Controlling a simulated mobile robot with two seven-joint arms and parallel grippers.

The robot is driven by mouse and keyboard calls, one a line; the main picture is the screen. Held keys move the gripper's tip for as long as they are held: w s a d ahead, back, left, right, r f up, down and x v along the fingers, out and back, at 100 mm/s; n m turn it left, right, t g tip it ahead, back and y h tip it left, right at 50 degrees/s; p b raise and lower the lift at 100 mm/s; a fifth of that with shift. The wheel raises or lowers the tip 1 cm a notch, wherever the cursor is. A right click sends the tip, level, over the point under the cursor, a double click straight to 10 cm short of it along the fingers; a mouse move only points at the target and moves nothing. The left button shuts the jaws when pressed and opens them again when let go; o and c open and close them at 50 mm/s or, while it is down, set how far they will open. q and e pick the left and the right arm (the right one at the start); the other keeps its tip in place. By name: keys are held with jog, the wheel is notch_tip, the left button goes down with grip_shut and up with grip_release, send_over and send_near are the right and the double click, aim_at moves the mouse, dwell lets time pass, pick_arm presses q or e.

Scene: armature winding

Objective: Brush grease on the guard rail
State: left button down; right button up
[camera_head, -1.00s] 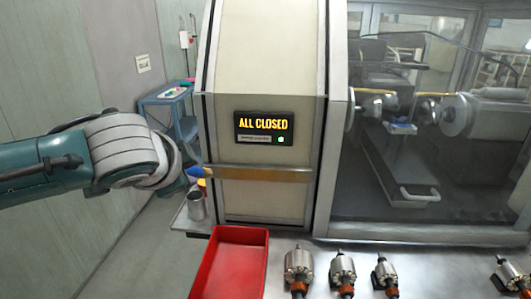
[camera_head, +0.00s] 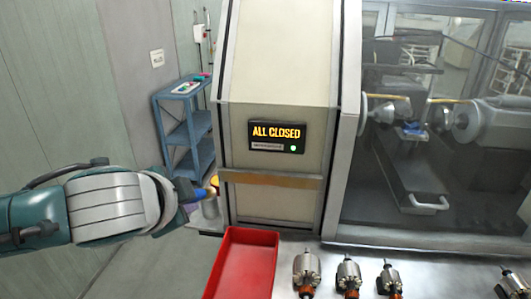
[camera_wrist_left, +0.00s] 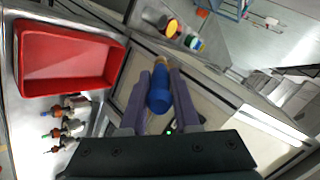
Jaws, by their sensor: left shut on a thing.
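My left gripper (camera_head: 188,193) is shut on a brush with a blue handle (camera_wrist_left: 158,94); both fingers (camera_wrist_left: 157,85) close on it in the left wrist view. The brush's far end looks tan and small. The guard rail (camera_head: 268,180) is a brownish horizontal bar across the front of the beige machine cabinet. The brush is left of the rail's left end in the head view; I cannot tell how far apart they are. My right gripper is not in view.
A red tray (camera_head: 243,232) and several armatures (camera_head: 307,264) are on the steel bench. The cabinet's display (camera_head: 276,136) reads "ALL CLOSED". A glazed winding machine (camera_head: 420,160) stands to the right. A blue shelf cart (camera_head: 185,130) is behind left.

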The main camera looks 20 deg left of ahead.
pick_arm(q)
jog(key=shift+s, duration=0.25)
jog(key=shift+s+d+r+p, duration=0.15)
jog(key=shift+s+d+p, duration=0.1)
jog(key=shift+s+p, duration=0.5)
jog(key=shift+s+d, duration=0.15)
jog(key=shift+s, duration=0.55)
